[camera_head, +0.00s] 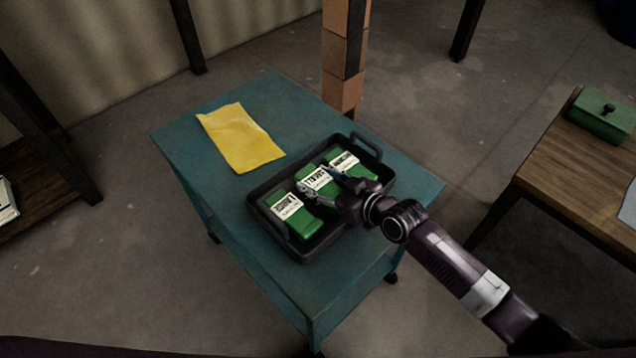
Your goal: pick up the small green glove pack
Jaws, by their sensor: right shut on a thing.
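A black tray (257,211) on the teal cart holds three green packs with white labels, lying in a row. The labels are upside down to me and hard to read. The middle pack (312,178) seems to read SMALL, the left pack (287,208) LARGE, and the right pack (346,162) MEDIUM. My right gripper (333,182) is shut on the right-hand side of the middle pack, low over the tray. The fingers hide part of that pack. I cannot tell whether it is clear of the tray floor. My left gripper is not in view.
A yellow cloth (240,138) lies on the teal cart (268,95) behind the tray. A post of brown blocks (342,60) stands just behind the cart. A wooden table (545,165) with a green box (602,118) is at the right. Open floor lies between.

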